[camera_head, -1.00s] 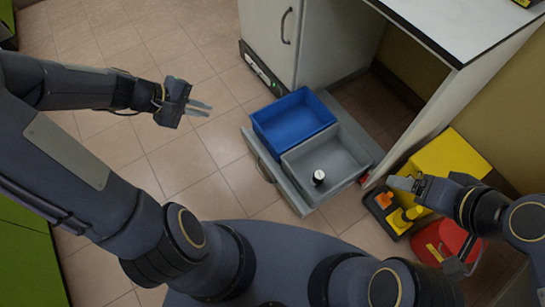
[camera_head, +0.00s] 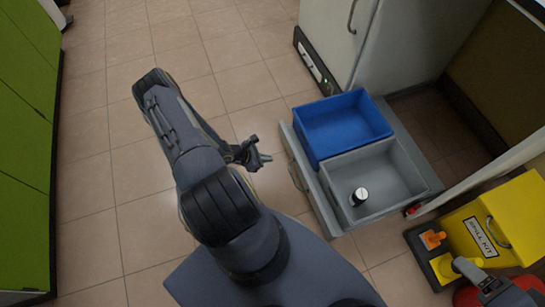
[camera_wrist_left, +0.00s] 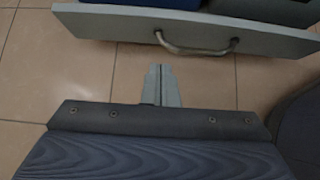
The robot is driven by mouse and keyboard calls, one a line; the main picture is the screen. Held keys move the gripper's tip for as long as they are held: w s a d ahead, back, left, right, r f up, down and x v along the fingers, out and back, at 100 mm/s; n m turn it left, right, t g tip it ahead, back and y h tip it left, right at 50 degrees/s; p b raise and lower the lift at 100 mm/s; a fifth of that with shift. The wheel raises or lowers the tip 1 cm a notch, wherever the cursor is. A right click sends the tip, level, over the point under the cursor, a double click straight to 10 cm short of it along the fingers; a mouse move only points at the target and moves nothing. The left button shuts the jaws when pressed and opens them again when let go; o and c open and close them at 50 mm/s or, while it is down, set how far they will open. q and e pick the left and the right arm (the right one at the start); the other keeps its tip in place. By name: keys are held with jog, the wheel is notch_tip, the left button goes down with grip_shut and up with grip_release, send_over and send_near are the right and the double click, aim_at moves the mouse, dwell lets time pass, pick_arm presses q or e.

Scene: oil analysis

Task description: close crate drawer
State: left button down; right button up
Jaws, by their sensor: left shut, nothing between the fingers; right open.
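The crate drawer (camera_head: 318,198) stands pulled out, with its grey front and metal handle (camera_head: 299,174) facing left toward me. It holds a blue crate (camera_head: 309,142) and a grey crate (camera_head: 392,178). A small black bottle with a white cap (camera_head: 359,197) is in the grey crate. My left gripper (camera_head: 266,159) is shut and empty, a short gap left of the drawer front. In the left wrist view, its closed fingers (camera_wrist_left: 161,72) point toward the handle (camera_wrist_left: 196,49), apart from it. My right gripper (camera_head: 461,267) is at the lower right, open, near the yellow kit.
A white cabinet (camera_head: 410,45) stands behind the drawer. A yellow spill kit (camera_head: 497,215) and a red container (camera_head: 500,292) stand at the right. Green cabinets (camera_head: 28,130) line the left. The tiled floor between them and the drawer is clear.

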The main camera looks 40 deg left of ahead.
aim_at(295, 157)
pick_arm(q)
jog(key=w+d+f+b, duration=0.1)
jog(key=w, duration=0.1)
jog(key=w+d+f+b, duration=0.1)
jog(key=w+d+f, duration=0.1)
jog(key=w, duration=0.1)
jog(key=w+d+f+b, duration=0.1)
jog(key=w+f+b, duration=0.1)
jog(key=w, duration=0.1)
jog(key=shift+w+d, duration=0.1)
jog(key=shift+d, duration=0.05)
jog(key=shift+w, duration=0.1)
jog(key=shift+d, duration=0.1)
